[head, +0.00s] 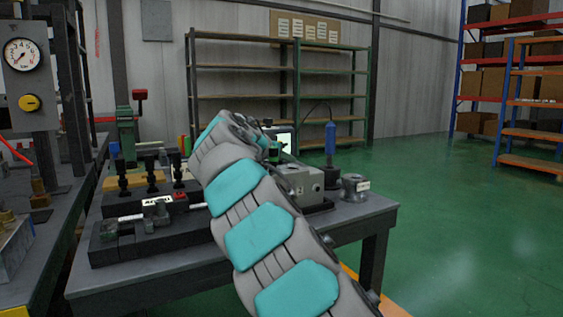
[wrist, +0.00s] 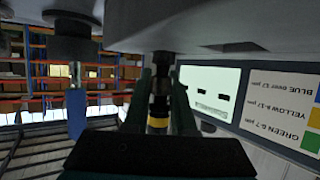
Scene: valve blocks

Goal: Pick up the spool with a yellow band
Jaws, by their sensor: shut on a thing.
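The spool with a yellow band (wrist: 157,123) is a thin dark piece, seen in the wrist view between the fingers of my gripper (wrist: 161,102). My gripper is shut on it. Its far end reaches close to a grey block (wrist: 220,22); I cannot tell whether it touches or sits in the block. In the head view my arm hides most of the gripper, which is above the grey valve block (head: 300,183) on the bench. The spool cannot be made out there.
A blue-topped tool (head: 330,141) stands right of the block, beside a small grey round part (head: 354,187). It also shows in the wrist view (wrist: 76,112). A colour chart (wrist: 285,95) is close to the gripper. Dark fixtures (head: 150,218) fill the bench's left side.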

